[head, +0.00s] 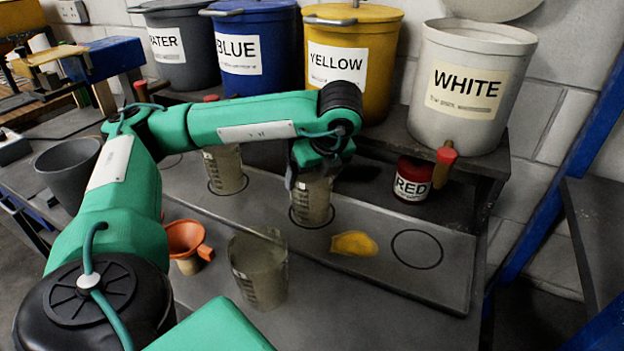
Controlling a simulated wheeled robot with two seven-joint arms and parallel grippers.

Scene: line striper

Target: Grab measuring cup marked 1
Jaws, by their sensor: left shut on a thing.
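My left arm reaches in from the left, and its green and black gripper (314,174) points down, shut on the rim of a clear measuring cup (312,202). The cup is upright at a black circle on the grey tray (440,272). A second measuring cup (224,170) stands on another circle to the left, partly behind my arm. A third, larger clear cup (259,272) stands in front of the tray. I cannot read a number 1 on any cup. The fingertips are partly hidden. My right gripper is out of view.
Buckets labelled water (178,45), BLUE (254,50), YELLOW (353,55) and WHITE (468,85) stand on the shelf behind. A RED jar (412,180) is below. A yellow spill (354,243) lies right of the held cup. An orange funnel (187,240) is at left.

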